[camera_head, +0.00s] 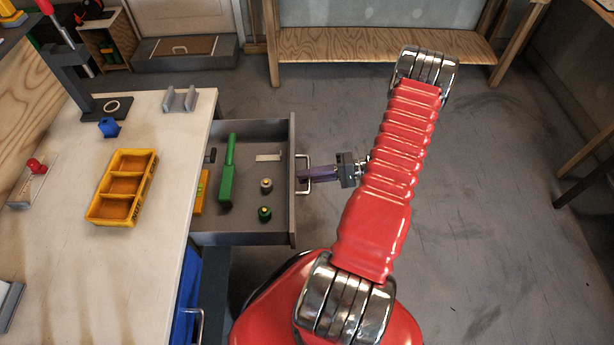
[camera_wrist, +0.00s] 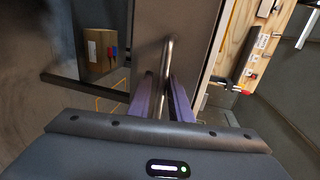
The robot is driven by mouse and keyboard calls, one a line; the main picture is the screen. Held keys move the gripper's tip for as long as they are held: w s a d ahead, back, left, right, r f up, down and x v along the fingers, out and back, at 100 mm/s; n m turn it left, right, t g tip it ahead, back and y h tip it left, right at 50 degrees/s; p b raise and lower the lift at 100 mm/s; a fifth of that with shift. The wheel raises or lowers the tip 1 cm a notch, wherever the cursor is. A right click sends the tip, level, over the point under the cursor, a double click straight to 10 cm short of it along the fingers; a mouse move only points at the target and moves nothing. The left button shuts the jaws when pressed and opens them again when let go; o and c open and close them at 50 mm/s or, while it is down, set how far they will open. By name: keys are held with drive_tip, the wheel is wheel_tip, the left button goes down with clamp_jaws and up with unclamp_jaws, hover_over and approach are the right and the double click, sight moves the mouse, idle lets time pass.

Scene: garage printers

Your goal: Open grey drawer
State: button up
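The grey drawer (camera_head: 279,222) is pulled out from the right side of the workbench, its inside visible in the head view. Its metal handle (camera_head: 308,185) is on the right-hand front face. My gripper (camera_head: 304,171) is at the handle, with its purple fingers reaching in from the right. In the wrist view, the handle bar (camera_wrist: 167,60) passes between the two purple fingers of my gripper (camera_wrist: 164,85), which look closed around it. The drawer front (camera_wrist: 190,45) also shows there. My arm does not hide the drawer.
The drawer holds a green tool (camera_head: 228,172), two small cylinders, a pale flat piece and a yellow item. A yellow tray (camera_head: 103,207) sits on the workbench (camera_head: 60,260). A blue drawer (camera_head: 187,297) is below. Floor to the right is clear up to a wooden bench (camera_head: 370,45).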

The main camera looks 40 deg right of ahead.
drive_tip(key=shift+d, duration=0.15)
drive_tip(key=v, duration=1.3)
drive_tip(key=shift+s, duration=0.25)
drive_tip(key=shift+d, duration=0.15)
